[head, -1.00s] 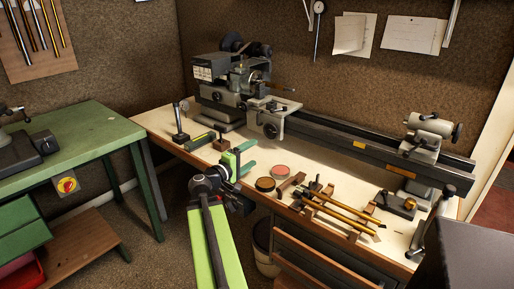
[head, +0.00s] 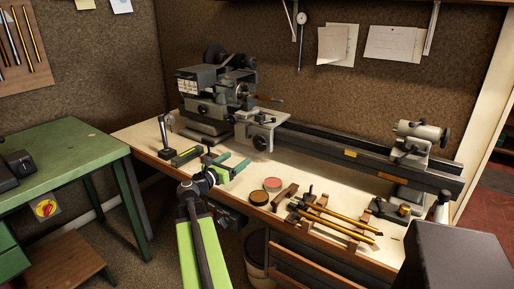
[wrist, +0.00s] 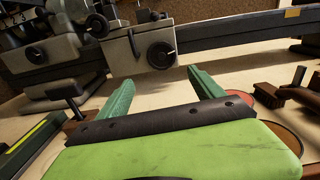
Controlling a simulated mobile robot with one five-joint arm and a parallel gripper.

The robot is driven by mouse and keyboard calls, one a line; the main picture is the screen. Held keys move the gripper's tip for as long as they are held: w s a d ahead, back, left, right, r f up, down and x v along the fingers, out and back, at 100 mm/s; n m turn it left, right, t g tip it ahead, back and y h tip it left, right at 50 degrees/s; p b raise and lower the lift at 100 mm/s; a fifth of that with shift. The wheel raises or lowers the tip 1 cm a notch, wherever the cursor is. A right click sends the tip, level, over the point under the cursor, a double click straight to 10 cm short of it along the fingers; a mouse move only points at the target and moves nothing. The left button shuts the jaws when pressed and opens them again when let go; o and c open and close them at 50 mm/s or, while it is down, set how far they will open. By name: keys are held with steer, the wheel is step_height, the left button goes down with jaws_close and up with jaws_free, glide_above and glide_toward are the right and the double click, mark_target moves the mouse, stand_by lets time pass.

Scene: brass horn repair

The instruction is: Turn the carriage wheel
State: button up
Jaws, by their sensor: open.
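The carriage wheel (head: 261,142) is a small dark round handwheel on the grey front apron of the lathe carriage. In the wrist view the carriage wheel (wrist: 161,55) faces me, just beyond the gap between my fingers. My gripper (head: 232,160) has green fingers and is over the bench, in front of the wheel and lower in the picture. In the wrist view my gripper (wrist: 160,80) is open and empty, its fingers spread either side of the wheel's line. No contact with the wheel shows.
The lathe bed (head: 340,153) runs right to the tailstock (head: 417,146). On the bench front are round tins (head: 272,184), wooden blocks and brass tubes (head: 340,222). A small upright tool (head: 165,135) stands left of my gripper. A green table (head: 60,165) is at the left.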

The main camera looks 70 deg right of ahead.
mark_target(259, 144)
steer(key=x, duration=1.4)
steer(key=shift+s+d, duration=0.15)
steer(key=shift+s, duration=0.05)
steer(key=shift+c, duration=0.5)
